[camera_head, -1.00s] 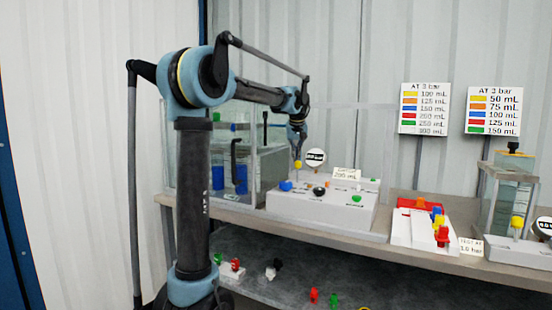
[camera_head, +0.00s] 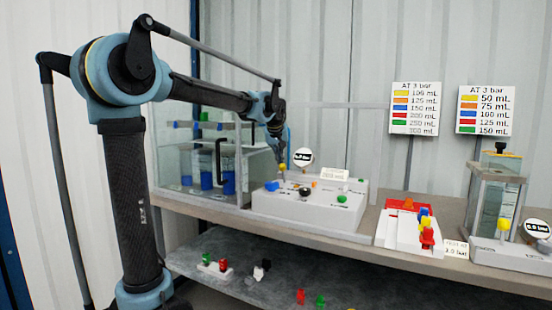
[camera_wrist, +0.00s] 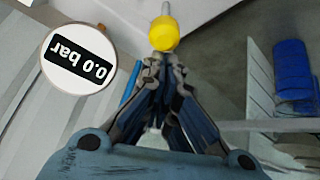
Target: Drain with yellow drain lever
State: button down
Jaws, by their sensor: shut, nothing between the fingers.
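The yellow drain lever, a round yellow knob on a thin metal stem, stands at the back left of the white pump panel (camera_head: 310,204) in the head view. Its knob (camera_head: 283,167) also shows large at the top of the wrist view (camera_wrist: 165,34). My gripper (camera_wrist: 166,62) is shut and empty, its fingertips right by the knob; I cannot tell whether they touch it. In the head view my gripper points down just above the lever. A round gauge (camera_wrist: 78,60) beside the lever reads 0.0 bar, upside down in the wrist view.
Blue, black and green knobs sit on the panel. A glass tank (camera_head: 172,150) with blue cylinders stands at its left. A red-and-white stand (camera_head: 404,228) and a second unit with its own yellow knob (camera_head: 503,224) are at the right. Small coloured parts lie on the lower shelf.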

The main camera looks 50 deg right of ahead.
dwell(0.4)
jog(key=v, duration=1)
jog(key=shift+a+f, duration=0.25)
jog(key=shift+f, duration=0.05)
jog(key=shift+s, duration=0.1)
